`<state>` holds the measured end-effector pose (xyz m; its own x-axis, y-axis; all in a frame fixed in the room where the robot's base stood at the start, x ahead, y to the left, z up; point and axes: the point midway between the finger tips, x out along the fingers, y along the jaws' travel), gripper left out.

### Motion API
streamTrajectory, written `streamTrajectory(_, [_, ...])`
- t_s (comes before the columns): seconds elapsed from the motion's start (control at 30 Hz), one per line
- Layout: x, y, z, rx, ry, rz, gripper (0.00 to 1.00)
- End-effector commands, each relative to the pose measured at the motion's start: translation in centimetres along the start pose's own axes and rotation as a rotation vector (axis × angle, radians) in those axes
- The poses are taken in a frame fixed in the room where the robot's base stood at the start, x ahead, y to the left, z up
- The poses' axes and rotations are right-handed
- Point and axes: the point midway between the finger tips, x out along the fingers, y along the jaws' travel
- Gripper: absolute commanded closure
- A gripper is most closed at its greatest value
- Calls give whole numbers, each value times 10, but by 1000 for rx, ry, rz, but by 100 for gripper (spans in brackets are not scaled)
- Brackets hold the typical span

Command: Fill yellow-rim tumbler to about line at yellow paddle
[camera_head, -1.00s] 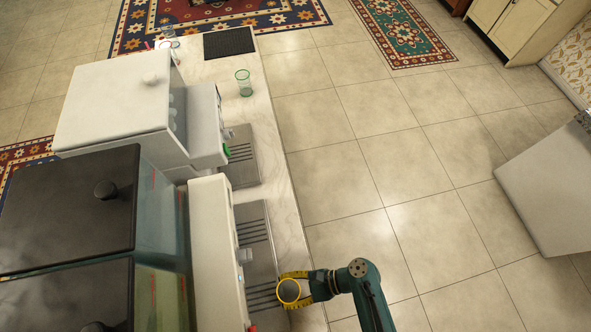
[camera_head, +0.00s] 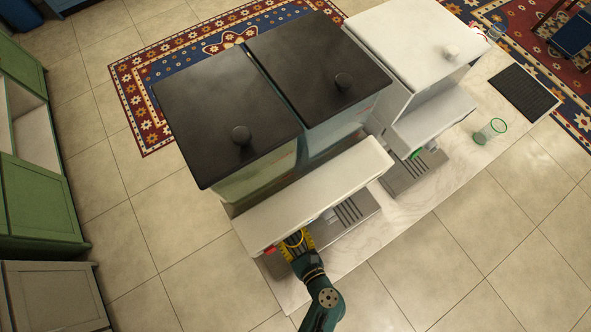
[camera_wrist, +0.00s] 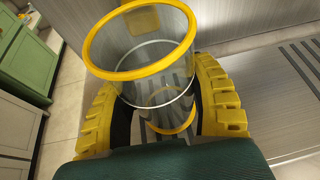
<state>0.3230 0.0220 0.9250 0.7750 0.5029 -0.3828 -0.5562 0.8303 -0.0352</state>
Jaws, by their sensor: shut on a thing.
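The yellow-rim tumbler (camera_wrist: 165,72) is clear glass with a pale line around its wall. It stands out in the wrist view, tilted in the picture, and I see no liquid in it. My gripper (camera_head: 296,240) has its yellow fingers shut around the tumbler's sides; the fingers also show in the wrist view (camera_wrist: 160,120). It is at the front edge of the black-lidded dispenser (camera_head: 310,198), near its red part (camera_head: 270,250). A yellow patch (camera_wrist: 143,20) shows behind the tumbler's rim; I cannot tell whether it is the yellow paddle.
A slotted drip tray (camera_head: 352,212) lies right of my gripper. A white dispenser (camera_head: 420,45) with a green paddle (camera_head: 416,154) stands farther right. A green-rim tumbler (camera_head: 490,131) and a black mat (camera_head: 523,91) are on the white counter (camera_head: 455,178), whose front right is clear.

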Motion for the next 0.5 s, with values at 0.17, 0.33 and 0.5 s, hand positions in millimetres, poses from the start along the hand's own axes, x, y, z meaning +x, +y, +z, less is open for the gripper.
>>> streamTrajectory(0.17, [0,0,0,0,-1,0,80])
streamTrajectory(0.33, [1,0,0,-1,-1,0,80])
streamTrajectory(0.5, [5,0,3,-1,-1,1,80])
